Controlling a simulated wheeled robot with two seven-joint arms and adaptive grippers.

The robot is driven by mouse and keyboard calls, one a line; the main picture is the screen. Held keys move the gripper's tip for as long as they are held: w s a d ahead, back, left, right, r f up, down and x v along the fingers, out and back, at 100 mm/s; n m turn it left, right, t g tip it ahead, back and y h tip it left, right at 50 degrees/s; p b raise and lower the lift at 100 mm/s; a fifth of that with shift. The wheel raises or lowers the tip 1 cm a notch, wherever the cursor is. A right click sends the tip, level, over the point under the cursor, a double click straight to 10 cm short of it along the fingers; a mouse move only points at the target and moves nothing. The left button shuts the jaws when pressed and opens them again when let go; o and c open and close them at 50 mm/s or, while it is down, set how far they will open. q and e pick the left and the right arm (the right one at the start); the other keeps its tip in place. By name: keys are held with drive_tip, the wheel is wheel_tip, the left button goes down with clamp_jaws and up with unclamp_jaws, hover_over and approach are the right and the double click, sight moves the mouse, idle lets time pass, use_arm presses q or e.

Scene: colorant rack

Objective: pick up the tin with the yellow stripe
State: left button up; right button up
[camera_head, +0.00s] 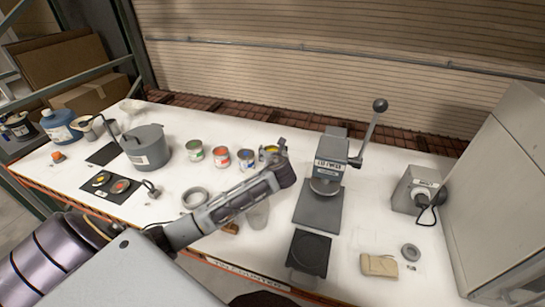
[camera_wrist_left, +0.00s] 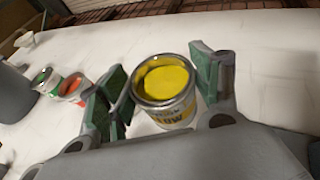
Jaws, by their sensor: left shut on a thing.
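The yellow tin (camera_head: 269,149) is at the right end of a row of small tins on the white bench in the head view, partly hidden by my left gripper (camera_head: 276,153). In the left wrist view the tin (camera_wrist_left: 166,84) is open-topped and full of yellow, with a yellow label partly visible. It sits between the green-padded fingers of my left gripper (camera_wrist_left: 160,88), which is shut on it. The tin looks upright; I cannot tell whether it touches the bench. My right gripper is not in view.
A grey pot (camera_head: 146,148) is further left. A lever press (camera_head: 331,160) stands close on the right. Bare bench (camera_head: 385,185) lies beyond the press.

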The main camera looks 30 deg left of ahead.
use_arm(q)
drive_tip(key=shift+r, duration=1.8)
drive_tip(key=shift+r, duration=0.2)
drive_tip(key=shift+s+f, duration=0.1)
